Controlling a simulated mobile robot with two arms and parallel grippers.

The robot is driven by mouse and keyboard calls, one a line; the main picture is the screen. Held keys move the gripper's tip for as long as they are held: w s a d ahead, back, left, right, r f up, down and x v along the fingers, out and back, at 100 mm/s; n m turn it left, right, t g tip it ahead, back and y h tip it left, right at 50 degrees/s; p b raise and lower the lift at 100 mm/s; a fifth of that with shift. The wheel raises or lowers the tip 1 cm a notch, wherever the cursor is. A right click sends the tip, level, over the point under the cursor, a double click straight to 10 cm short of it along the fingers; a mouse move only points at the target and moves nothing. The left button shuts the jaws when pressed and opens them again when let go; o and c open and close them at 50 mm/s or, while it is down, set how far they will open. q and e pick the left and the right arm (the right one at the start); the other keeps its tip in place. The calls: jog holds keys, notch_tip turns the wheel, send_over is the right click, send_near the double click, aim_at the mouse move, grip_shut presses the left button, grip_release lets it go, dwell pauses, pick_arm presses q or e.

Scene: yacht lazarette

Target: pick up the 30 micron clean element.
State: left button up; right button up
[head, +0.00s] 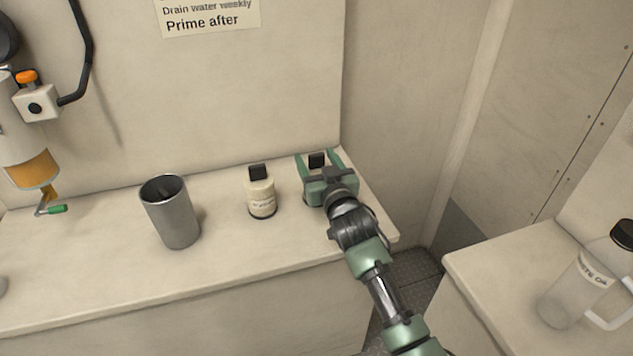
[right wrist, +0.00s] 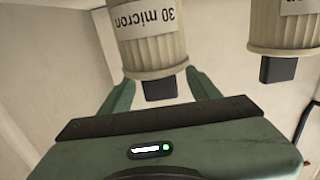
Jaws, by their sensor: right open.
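The 30 micron element (right wrist: 148,45) is a pale ribbed cylinder with a white label and a black tab; it appears upside down in the right wrist view. In the head view only its black tab (head: 317,160) shows clearly, at the right end of the counter; my gripper hides most of its body. My right gripper (head: 318,165) is open, with one green finger on each side of the element's tab end. Whether the fingers touch it I cannot tell. My left gripper is not in view.
A similar element (head: 261,197) with a black tab stands just left, also in the right wrist view (right wrist: 284,30). A grey metal cup (head: 172,215) stands further left on the counter (head: 90,265). The wall is behind. A labelled jug (head: 570,290) stands on the right-hand surface.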

grip_shut()
jog(key=shift+r, duration=0.1)
